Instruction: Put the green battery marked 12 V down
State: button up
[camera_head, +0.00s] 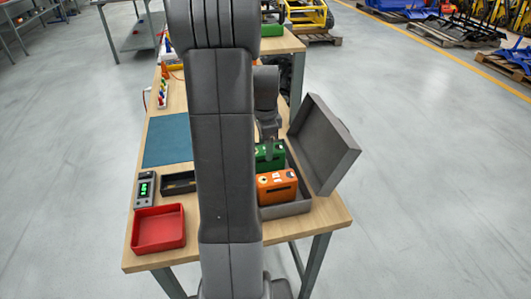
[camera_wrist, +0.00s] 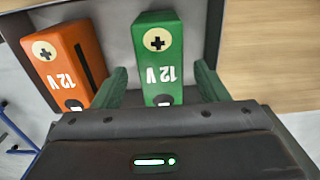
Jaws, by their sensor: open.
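The green battery (camera_head: 275,162), marked 12 V, sits in the open grey case (camera_head: 290,210) on the workbench, just behind the orange battery (camera_head: 277,187). In the wrist view the green battery (camera_wrist: 157,50) stands between the two fingers of my gripper (camera_wrist: 160,82). The fingers are open, with a visible gap on both sides of the battery. The orange battery (camera_wrist: 65,62), also marked 12 V, is just left of the left finger. In the head view my gripper (camera_head: 268,147) is over the green battery, and my arm hides part of the case.
The case lid (camera_head: 322,145) stands open on the right. A red tray (camera_head: 158,230), a handheld meter (camera_head: 145,190), a black tray (camera_head: 178,183) and a teal mat (camera_head: 167,140) lie left of my arm. The mat looks clear. Another bench (camera_head: 285,44) stands behind.

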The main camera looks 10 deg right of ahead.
notch_tip(320, 180, up, 8)
jog(key=shift+f, duration=0.2)
